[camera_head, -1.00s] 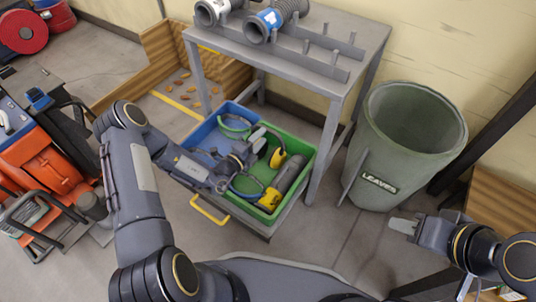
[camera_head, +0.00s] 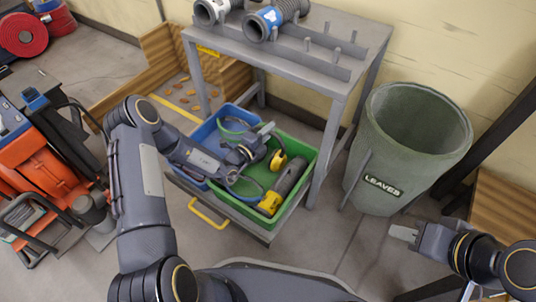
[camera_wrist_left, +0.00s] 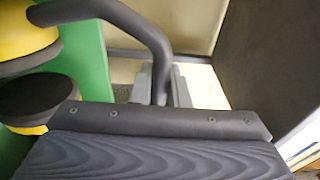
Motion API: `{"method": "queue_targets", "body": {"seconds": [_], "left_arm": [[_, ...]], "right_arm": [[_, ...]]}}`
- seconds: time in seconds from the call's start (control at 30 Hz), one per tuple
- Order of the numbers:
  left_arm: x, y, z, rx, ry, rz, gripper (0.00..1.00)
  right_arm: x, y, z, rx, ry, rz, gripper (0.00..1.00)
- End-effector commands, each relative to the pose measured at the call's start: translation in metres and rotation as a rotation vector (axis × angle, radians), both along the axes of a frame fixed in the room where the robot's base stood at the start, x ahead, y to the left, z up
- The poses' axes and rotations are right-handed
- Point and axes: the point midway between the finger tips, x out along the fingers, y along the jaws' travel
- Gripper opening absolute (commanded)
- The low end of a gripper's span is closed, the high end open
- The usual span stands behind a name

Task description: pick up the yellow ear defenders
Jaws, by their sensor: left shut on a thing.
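The yellow ear defenders (camera_head: 278,160) show in the head view at the green bin (camera_head: 305,168), partly behind my left gripper (camera_head: 267,131). In the left wrist view, yellow cups with a black cushion (camera_wrist_left: 38,98) are at the left, against the green bin wall. Their dark curved headband (camera_wrist_left: 158,55) runs between the fingertips of my left gripper (camera_wrist_left: 160,88), which is shut on it. I cannot tell whether the cups are clear of the bin. My right gripper (camera_head: 404,232) is empty, away to the right; its finger gap is not clear.
A grey table (camera_head: 345,82) is behind. A LEAVES can (camera_head: 365,160) stands right.

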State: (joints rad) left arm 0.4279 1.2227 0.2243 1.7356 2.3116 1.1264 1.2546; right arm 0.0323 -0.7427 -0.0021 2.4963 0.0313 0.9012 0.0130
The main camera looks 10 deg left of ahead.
Motion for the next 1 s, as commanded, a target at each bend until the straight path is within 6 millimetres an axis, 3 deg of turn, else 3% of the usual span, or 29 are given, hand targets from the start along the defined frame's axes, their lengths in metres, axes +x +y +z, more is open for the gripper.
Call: {"method": "queue_targets", "body": {"seconds": [0.37, 0.53, 0.73, 1.0], "left_arm": [[0.0, 0.0, 0.001, 0.0, -0.001, 0.0, 0.0], [0.0, 0.0, 0.011, 0.0, -0.002, 0.0, 0.0], [-0.001, 0.001, 0.04, 0.0, -0.002, 0.001, 0.0], [-0.036, 0.02, 0.085, -0.001, 0.0, 0.002, 0.0]], "right_arm": [[0.0, 0.0, 0.0, 0.0, 0.0, 0.0, 0.34], [0.0, 0.0, 0.005, 0.0, 0.0, 0.0, 0.34], [0.0, 0.0, 0.021, 0.0, 0.0, 0.0, 0.34], [0.0, 0.0, 0.05, 0.0, 0.0, 0.0, 0.34]]}}
